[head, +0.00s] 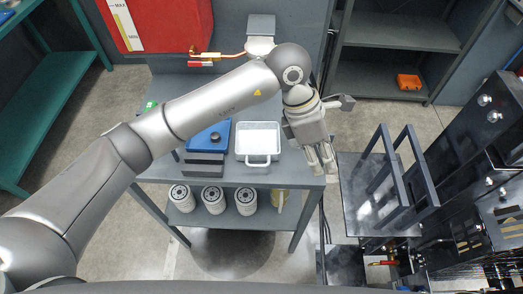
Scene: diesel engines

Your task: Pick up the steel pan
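The steel pan (258,160) appears to be the pale, shallow rectangular tray with a loop handle on its near side. It rests on the grey workbench, right of the blue box, and looks empty. My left arm reaches in from the left across the bench. My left gripper (323,171) points down just right of the pan, near the bench's right edge. Its fingers look apart with nothing between them, and it does not appear to touch the pan. My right gripper is not in view.
A blue box (209,137) stands close left of the pan. White filters (213,200) stand on the bench's lower shelf (265,215). Black metal frames (395,175) rise close to the right of the bench. An orange bin (408,82) sits on the back shelving.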

